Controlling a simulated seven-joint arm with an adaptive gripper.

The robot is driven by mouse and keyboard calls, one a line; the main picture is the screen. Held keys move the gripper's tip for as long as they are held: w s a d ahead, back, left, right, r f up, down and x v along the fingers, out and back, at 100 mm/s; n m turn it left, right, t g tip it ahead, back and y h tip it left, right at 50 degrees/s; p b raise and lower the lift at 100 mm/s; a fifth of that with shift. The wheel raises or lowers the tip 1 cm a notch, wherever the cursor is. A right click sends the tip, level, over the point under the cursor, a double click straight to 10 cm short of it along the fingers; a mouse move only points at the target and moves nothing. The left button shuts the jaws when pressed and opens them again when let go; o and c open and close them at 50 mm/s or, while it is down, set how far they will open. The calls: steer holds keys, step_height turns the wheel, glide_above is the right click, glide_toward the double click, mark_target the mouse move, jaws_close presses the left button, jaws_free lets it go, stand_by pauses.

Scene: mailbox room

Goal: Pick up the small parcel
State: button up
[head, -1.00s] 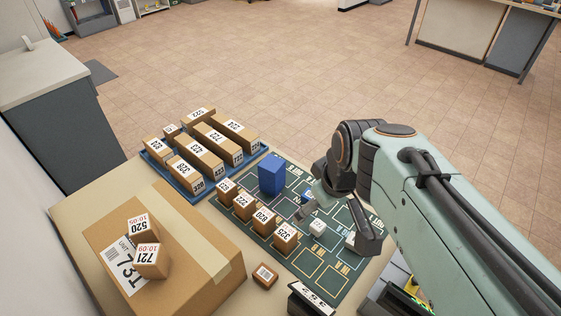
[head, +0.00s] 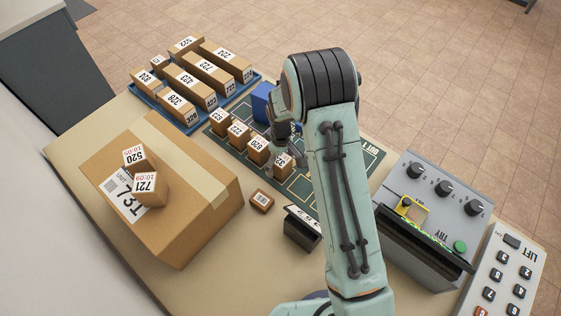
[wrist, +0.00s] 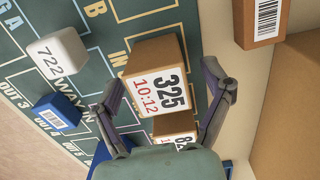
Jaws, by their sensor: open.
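Several small brown parcels stand in a row on the green mat. The one labelled 325 (head: 281,165) is at the row's near end; it also shows in the wrist view (wrist: 146,54). My gripper (wrist: 162,78) is open, its fingers on either side of parcel 325 in that view; I cannot tell whether they touch it. In the head view my gripper (head: 284,143) is just above that end of the row, partly hidden by my arm. A smaller flat brown parcel with a barcode (head: 262,201) lies apart on the table; it also shows in the wrist view (wrist: 262,22).
Parcel 820 (head: 258,149) stands close beside parcel 325. A white block labelled 722 (wrist: 58,52) and a blue block (wrist: 56,112) are on the mat (wrist: 28,30). A large carton (head: 200,165), a blue tray (head: 197,126) and a grey machine (head: 425,185) surround it.

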steer(key=shift+f, duration=0.75)
steer(key=shift+c, duration=0.3)
steer(key=c, duration=1.3)
steer(key=shift+o, duration=0.2)
